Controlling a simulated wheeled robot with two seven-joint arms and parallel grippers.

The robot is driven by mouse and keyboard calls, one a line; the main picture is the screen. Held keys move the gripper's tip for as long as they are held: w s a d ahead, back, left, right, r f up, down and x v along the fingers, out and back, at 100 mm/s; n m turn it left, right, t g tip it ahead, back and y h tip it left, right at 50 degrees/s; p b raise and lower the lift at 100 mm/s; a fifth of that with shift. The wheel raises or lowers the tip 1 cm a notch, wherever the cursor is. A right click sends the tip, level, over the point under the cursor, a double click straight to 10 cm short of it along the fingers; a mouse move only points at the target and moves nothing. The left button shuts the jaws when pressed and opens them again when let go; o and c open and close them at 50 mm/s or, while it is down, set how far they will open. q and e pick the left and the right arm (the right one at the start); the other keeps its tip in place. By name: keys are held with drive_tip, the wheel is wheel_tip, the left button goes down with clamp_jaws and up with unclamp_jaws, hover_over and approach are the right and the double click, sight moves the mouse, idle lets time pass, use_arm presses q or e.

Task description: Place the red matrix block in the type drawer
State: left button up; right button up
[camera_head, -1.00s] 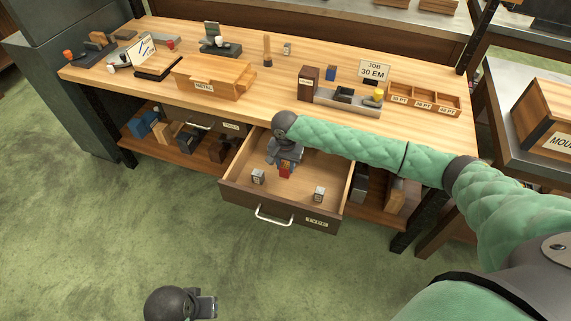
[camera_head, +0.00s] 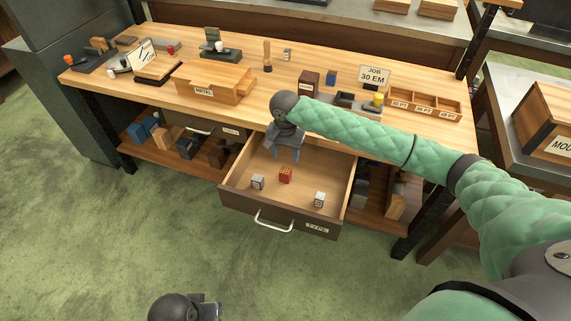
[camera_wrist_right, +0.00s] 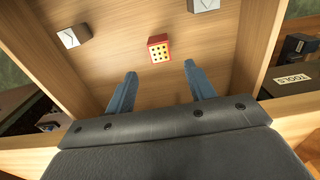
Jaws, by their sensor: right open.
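The red matrix block (camera_head: 285,175) lies on the floor of the open type drawer (camera_head: 262,205), between two grey blocks. It also shows in the right wrist view (camera_wrist_right: 159,48), with a dotted yellowish face, just beyond the fingertips. My right gripper (camera_head: 286,158) is above the back part of the drawer, open and empty, apart from the red block. Its two blue fingers (camera_wrist_right: 158,82) are spread in the right wrist view. My left gripper (camera_head: 212,306) is at the bottom edge of the head view, partly cut off, over the green floor; its jaw state is unclear.
A grey block (camera_head: 258,182) stands at the drawer's left and another grey block (camera_head: 319,199) at its right. The workbench top (camera_head: 310,60) above holds a wooden metal box (camera_head: 213,82), a sorting tray (camera_head: 425,100) and a JOB 30 EM sign (camera_head: 374,75).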

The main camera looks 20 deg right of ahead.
use_arm(q)
drive_tip(key=shift+w+d+f, duration=0.1)
drive_tip(key=shift+d+f, duration=0.05)
drive_tip(key=shift+d, duration=0.1)
use_arm(e)
wheel_tip(320, 180, up, 4)
drive_tip(key=shift+f, duration=0.25)
use_arm(q)
drive_tip(key=shift+d, duration=0.1)
